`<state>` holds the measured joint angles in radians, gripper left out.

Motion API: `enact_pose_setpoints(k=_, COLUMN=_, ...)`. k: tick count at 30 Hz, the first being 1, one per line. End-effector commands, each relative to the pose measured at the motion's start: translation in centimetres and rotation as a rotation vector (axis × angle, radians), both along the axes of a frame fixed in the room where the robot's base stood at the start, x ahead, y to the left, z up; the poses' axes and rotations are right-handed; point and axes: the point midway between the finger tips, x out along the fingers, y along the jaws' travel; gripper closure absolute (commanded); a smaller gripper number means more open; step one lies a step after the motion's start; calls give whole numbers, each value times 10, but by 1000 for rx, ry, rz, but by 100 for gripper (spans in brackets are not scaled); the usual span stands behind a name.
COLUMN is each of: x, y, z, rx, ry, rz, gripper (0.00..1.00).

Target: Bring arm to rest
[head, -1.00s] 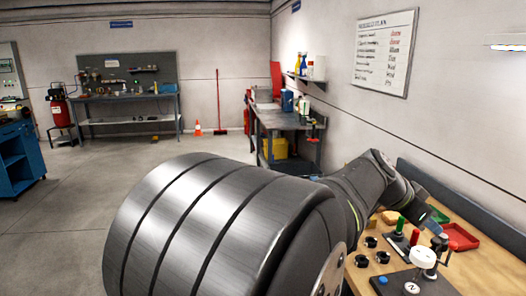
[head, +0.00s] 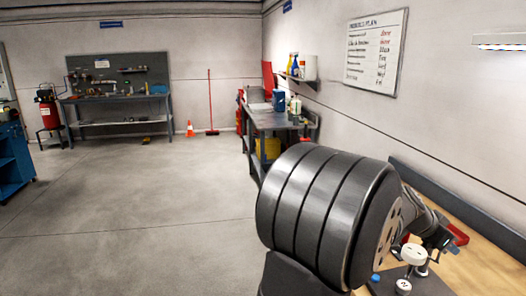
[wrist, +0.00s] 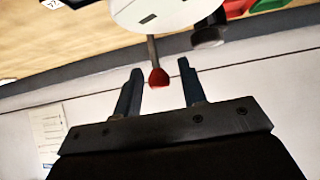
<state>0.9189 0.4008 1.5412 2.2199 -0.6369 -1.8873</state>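My arm fills the middle right of the head view, and its large dark ribbed joint hides most of the workbench (head: 480,268). My gripper (wrist: 160,66) shows in the wrist view with two dark fingers apart and nothing clamped between them. A thin rod with a red tip (wrist: 158,77) appears between the fingers in the picture, under a white disc (wrist: 165,12). I cannot tell how far it is from the fingers. In the head view, the gripper end is partly hidden near a white round knob (head: 413,253) on the bench.
A blue button (head: 376,278) and a small white disc (head: 403,286) are beside the knob. A red tray (head: 458,234) is partly hidden behind the arm. A whiteboard (head: 375,52) hangs on the right wall. The floor (head: 150,215) at left is clear.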

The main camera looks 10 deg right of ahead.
Motion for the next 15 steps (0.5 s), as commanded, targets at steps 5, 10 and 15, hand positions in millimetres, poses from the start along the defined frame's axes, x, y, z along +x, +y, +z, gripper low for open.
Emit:
enact_pose_setpoints(k=5, x=-2, y=2, z=-2, rx=-52, ry=-22, rz=2, gripper=62)
enact_pose_setpoints(k=10, x=-3, y=6, z=-2, rx=-100, ry=-44, rz=1, gripper=62)
enact_pose_setpoints(k=15, x=-4, y=9, z=-3, rx=-143, ry=-64, rz=2, gripper=62)
